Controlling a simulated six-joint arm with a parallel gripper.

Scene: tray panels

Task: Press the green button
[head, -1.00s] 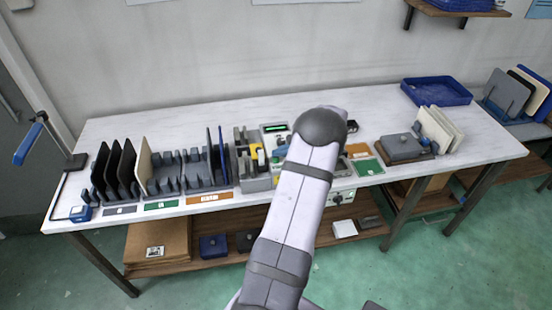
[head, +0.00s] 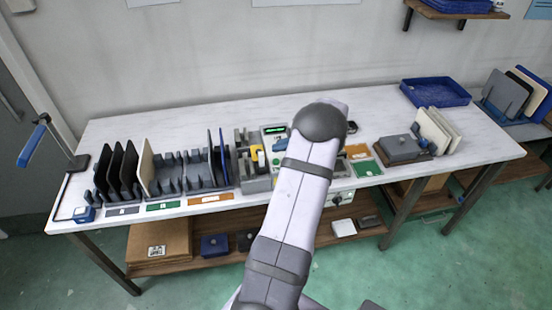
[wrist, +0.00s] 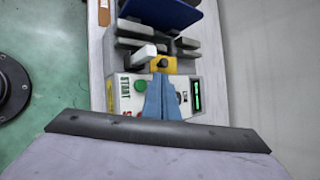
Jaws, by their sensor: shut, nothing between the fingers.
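The green button (wrist: 141,85) is on the pale control box (wrist: 118,92), beside the word START, in the wrist view. My gripper (wrist: 157,77) has blue fingers closed together with nothing between them. Its tips show just right of the green button, over the box face; I cannot tell their height above it. A red mark shows below the button, partly hidden by the gripper. In the head view the control box (head: 274,131) is partly hidden behind my arm.
A lit green display (wrist: 196,95) is right of the fingers. A yellow block with a black knob (wrist: 163,63) and a white lever (wrist: 138,53) are close by. Racks with upright panels (head: 125,168) stand left on the table. A blue tray (head: 435,92) sits at the back right.

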